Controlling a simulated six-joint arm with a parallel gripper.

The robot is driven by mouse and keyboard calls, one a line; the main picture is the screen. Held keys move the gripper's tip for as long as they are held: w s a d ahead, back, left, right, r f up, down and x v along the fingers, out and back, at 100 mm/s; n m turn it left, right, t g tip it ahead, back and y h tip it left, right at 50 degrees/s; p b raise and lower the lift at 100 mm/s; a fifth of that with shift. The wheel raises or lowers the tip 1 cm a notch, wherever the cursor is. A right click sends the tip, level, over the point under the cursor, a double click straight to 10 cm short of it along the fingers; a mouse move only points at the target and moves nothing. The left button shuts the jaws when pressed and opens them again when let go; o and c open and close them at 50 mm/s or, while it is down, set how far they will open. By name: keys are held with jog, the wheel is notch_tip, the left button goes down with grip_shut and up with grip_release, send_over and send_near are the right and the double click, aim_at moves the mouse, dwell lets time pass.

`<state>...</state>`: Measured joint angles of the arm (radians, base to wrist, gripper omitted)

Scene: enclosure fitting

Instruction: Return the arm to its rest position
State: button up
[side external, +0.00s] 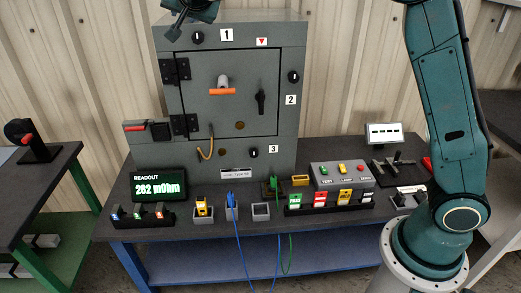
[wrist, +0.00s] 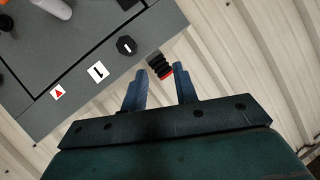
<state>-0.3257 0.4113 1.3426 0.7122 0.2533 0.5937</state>
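My gripper (wrist: 160,70) shows in the wrist view with its two blue-grey fingers apart and nothing held between them. In the side external view, part of my gripper (side external: 180,20) shows at the top edge, by the upper left of the grey enclosure (side external: 290,120); the rest of it is cut off by the frame.
The enclosure door (side external: 200,115) is shut, with an orange-barred handle (side external: 222,91). A corrugated wall (side external: 100,60) stands behind.

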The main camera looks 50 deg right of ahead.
jog(key=s+d+n+g+y, duration=0.2)
jog(key=s+d+n, duration=0.15)
jog(key=s, duration=0.75)
jog(key=s+f+n+g+y, duration=0.1)
jog(key=s+f, duration=0.3)
jog(key=s, duration=0.7)
jog(key=s+f+n+g+y, duration=0.1)
jog(key=s+f, duration=0.4)
jog(key=s, duration=0.6)
jog(key=s+f+n+g+y, duration=0.1)
jog(key=s+f+n, duration=0.3)
jog(key=s, duration=0.8)
jog(key=shift+f+n+g+y, duration=0.35)
jog(key=shift+f+g, duration=0.1)
jog(key=shift+g, duration=0.45)
